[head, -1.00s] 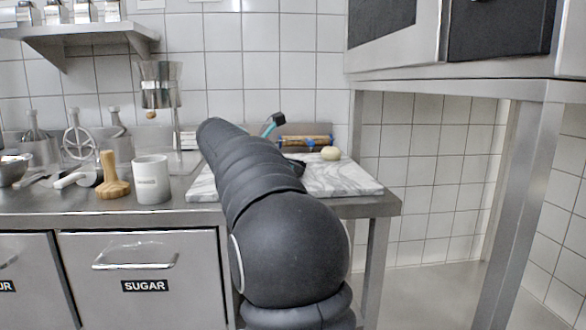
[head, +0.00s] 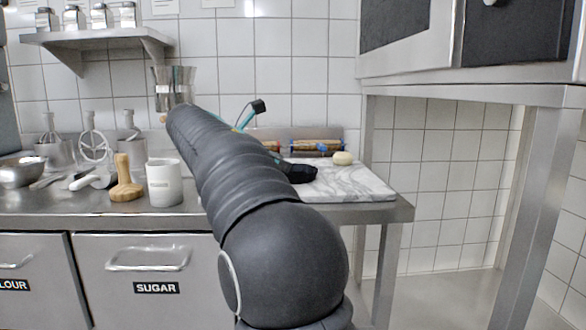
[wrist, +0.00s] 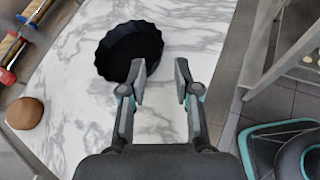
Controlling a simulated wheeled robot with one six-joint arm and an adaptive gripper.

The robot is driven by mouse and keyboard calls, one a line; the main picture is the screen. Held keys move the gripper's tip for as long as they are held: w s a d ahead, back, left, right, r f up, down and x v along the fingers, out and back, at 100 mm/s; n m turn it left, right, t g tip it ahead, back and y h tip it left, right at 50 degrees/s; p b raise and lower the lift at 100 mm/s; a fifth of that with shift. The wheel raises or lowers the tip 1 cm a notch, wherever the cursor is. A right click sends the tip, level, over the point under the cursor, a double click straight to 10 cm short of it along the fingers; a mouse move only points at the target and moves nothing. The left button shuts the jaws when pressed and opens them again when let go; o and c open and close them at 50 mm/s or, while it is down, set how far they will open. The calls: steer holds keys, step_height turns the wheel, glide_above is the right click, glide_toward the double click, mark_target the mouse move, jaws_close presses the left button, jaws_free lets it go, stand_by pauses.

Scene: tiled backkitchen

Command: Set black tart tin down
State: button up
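The black tart tin (wrist: 122,50), round with a fluted rim, shows in the wrist view on the white marble slab (wrist: 75,100). It looks to be resting flat there, ahead and to the left of my gripper (wrist: 161,81). The two fingers are apart with only marble visible between them. The left fingertip overlaps the tin's near right rim in the picture; I cannot tell whether they touch. In the head view my arm hides part of the marble slab (head: 360,188), and I cannot clearly make out the tin there.
A dough ball (head: 342,158) and rolling pins (head: 318,147) lie at the slab's back. A white crock (head: 165,184) and a wooden tool (head: 125,182) stand left on the steel counter. A steel stand (head: 545,170) rises right. The slab's front has bare room.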

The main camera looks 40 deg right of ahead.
steer(key=shift+v, duration=1.45)
steer(key=shift+s, duration=0.1)
steer(key=s+a+f+m+t+y, duration=0.2)
steer(key=s+a+f+m+y, duration=0.4)
steer(key=s+a+f, duration=0.4)
steer(key=s+a+f+m+t+y, duration=0.3)
steer(key=s+a+f+m+y, duration=0.3)
steer(key=s+f, duration=1.1)
steer(key=a+f+m, duration=0.1)
steer(key=a+m, duration=0.2)
steer(key=a, duration=0.2)
steer(key=shift+a+f+t+y, duration=0.2)
steer(key=shift+a+t+y, duration=0.1)
steer(key=shift+a+y, duration=0.1)
steer(key=shift+d+m, duration=0.15)
steer(key=shift+m, duration=0.15)
